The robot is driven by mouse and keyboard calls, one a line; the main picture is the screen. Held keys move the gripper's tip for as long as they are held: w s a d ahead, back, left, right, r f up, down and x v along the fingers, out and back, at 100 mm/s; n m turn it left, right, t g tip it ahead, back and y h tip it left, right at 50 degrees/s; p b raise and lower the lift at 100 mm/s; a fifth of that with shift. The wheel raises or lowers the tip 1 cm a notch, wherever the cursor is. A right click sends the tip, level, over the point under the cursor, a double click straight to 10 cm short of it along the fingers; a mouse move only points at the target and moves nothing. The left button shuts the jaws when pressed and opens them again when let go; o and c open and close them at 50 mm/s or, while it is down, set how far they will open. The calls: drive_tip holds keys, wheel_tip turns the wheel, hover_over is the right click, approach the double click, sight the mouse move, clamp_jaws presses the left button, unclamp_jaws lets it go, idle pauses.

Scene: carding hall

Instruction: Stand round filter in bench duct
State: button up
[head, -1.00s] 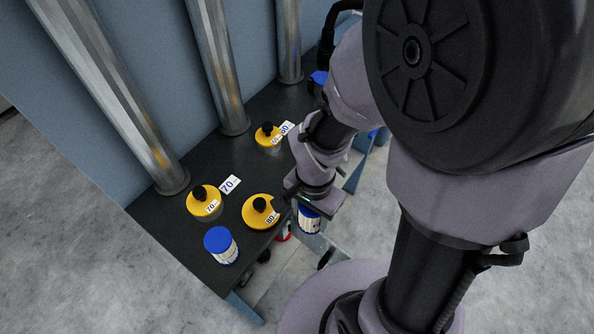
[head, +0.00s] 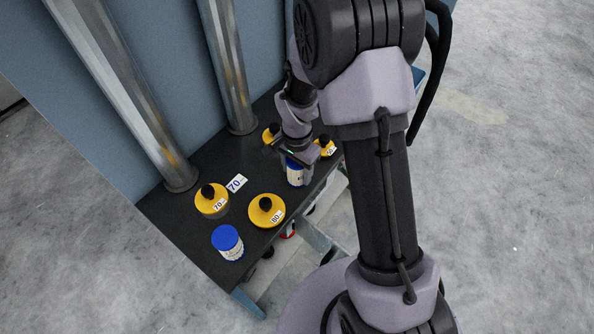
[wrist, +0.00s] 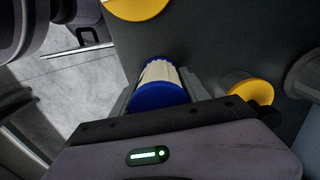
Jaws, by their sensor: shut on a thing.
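My gripper (head: 296,158) is shut on a round filter (head: 295,174), white with a blue end cap. In the wrist view the filter (wrist: 158,97) sits between the two fingers, its blue cap toward the camera and its pleated white side beyond. It is over the right part of the dark bench (head: 190,240); I cannot tell if it touches the top. No open duct mouth shows clearly. Yellow discs with black knobs sit on the bench: one marked 70 (head: 212,201), one marked 80 (head: 266,211), and two near the gripper (head: 270,134) (head: 326,146).
Another blue-capped white canister (head: 228,243) stands at the bench's front left. A loose 70 card (head: 237,183) lies near the 70 disc. Metal pipes (head: 135,100) (head: 229,70) rise along the blue wall behind. Grey floor lies open to the right.

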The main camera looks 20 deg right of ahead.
drive_tip(key=o, duration=1.4)
drive_tip(key=shift+o, duration=0.2)
wheel_tip(320, 180, up, 13)
drive_tip(key=p, duration=0.3)
drive_tip(key=shift+p, duration=0.35)
drive_tip(key=s+a+r+n+t+y, duration=0.1)
drive_tip(key=s+a+r+n+t, duration=0.1)
drive_tip(key=s+r, duration=0.7)
drive_tip(key=s+a+r+n+t+y, duration=0.1)
drive_tip(key=s+a+r+n+t, duration=0.1)
drive_tip(key=s+r, duration=0.8)
drive_tip(key=shift+n+t, duration=0.9)
drive_tip(key=shift+n, duration=0.3)
